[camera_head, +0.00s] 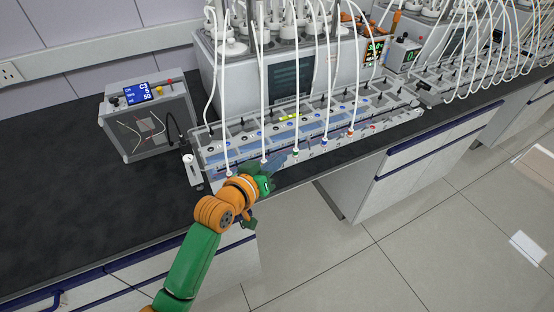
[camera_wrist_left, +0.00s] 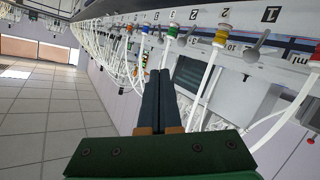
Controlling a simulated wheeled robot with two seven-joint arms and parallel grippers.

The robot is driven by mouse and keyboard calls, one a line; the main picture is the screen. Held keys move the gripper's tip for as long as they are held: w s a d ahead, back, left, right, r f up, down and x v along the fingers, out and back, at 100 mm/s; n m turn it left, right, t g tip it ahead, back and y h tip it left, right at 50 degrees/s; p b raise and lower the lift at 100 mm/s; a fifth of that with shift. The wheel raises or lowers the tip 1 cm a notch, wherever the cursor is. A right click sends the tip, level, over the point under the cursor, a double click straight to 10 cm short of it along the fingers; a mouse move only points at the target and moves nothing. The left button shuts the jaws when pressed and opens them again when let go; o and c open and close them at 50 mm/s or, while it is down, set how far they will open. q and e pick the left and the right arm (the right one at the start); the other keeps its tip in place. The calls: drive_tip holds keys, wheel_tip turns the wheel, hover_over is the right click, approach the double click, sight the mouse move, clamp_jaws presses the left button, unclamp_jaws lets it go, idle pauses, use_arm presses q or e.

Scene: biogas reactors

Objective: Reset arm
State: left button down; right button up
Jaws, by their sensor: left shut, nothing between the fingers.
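My left arm comes in from the bottom left in the head view, green and orange. Its gripper (camera_head: 280,160) is at the front edge of the long grey valve rack, partly hidden by my wrist. In the left wrist view the two dark fingers (camera_wrist_left: 160,74) lie together with nothing between them. The valve rack (camera_head: 310,140) has a row of numbered ports with coloured fittings and white tubes. It also shows tilted in the left wrist view (camera_wrist_left: 200,27), beyond the fingertips. I cannot tell whether the fingers touch it. My right gripper does not show.
A grey control box with a blue display (camera_head: 148,122) stands on the black bench (camera_head: 70,190) at the left. A large reactor unit (camera_head: 290,75) is behind the rack. White tubes (camera_head: 265,85) hang over the rack close to my gripper. The floor (camera_head: 400,250) in front is clear.

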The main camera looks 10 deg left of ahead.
use_arm(q)
drive_tip(key=s+a+f+g+y, duration=0.15)
drive_tip(key=s+f, duration=0.25)
drive_tip(key=f, duration=0.5)
drive_tip(key=s+a+f+g+y, duration=0.1)
drive_tip(key=s+a+f+g, duration=0.2)
drive_tip(key=f, duration=0.6)
drive_tip(key=s+a+f+g+y, duration=0.15)
drive_tip(key=s+f, duration=0.35)
drive_tip(key=f, duration=0.5)
drive_tip(key=s+a+f+m+g, duration=0.1)
drive_tip(key=s+f, duration=0.3)
drive_tip(key=s, duration=0.5)
drive_tip(key=s+a+f+g+y, duration=0.1)
drive_tip(key=s+f, duration=0.4)
drive_tip(key=s, duration=0.5)
drive_tip(key=s+a+f+m+g, duration=0.1)
drive_tip(key=s+a+f+g, duration=0.2)
drive_tip(key=s, duration=0.7)
drive_tip(key=shift+f+m+g+y, duration=0.3)
drive_tip(key=shift+f+g, duration=0.6)
